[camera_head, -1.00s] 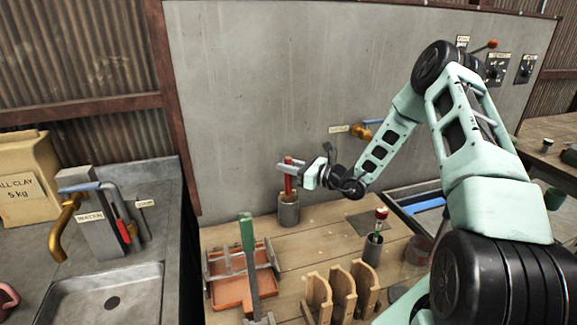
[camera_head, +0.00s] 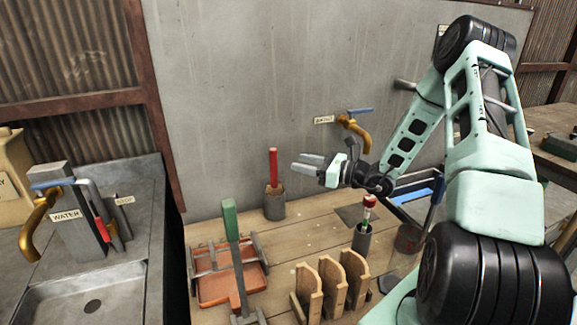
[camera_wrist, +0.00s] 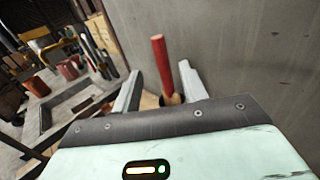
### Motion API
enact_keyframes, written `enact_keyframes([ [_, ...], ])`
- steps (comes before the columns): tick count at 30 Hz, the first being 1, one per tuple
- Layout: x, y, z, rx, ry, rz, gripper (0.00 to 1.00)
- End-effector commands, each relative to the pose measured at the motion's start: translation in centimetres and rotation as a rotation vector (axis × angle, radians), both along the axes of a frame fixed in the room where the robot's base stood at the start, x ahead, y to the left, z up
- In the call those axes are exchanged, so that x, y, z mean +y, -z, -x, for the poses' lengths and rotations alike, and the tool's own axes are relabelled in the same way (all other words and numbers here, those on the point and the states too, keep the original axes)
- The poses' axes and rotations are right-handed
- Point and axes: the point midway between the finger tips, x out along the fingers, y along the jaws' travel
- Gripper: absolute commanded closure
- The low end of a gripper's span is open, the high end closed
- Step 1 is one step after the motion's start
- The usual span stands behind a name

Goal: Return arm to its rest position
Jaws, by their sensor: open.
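My gripper (camera_head: 306,164) is open and empty, held above the wooden workbench (camera_head: 325,224) near the grey back wall. Its two fingers (camera_wrist: 158,88) also show in the wrist view, with a gap between them. A red-handled tool (camera_head: 273,168) stands upright in a grey cup (camera_head: 274,205), left of and apart from the fingertips. In the wrist view the red handle (camera_wrist: 161,64) appears beyond the fingers. My arm reaches in from the right, bent at a high elbow.
An orange tray (camera_head: 228,286) with a green-handled tool (camera_head: 231,220), wooden ribs (camera_head: 333,281) and a second cup with a red-topped tool (camera_head: 363,240) stand on the bench. A brass tap (camera_head: 352,132) juts from the wall. A sink (camera_head: 85,300) lies left.

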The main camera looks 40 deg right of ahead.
Motion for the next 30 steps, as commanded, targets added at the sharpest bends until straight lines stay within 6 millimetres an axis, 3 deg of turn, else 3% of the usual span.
enact_keyframes([
  [6,-0.9,0.0,1.7,-0.001,0.0,0.0,0.57],
  [24,-1.0,-0.1,1.8,-0.001,-0.001,0.0,0.57],
  [30,-1.0,-2.4,1.8,-0.001,-0.001,0.0,0.57],
])
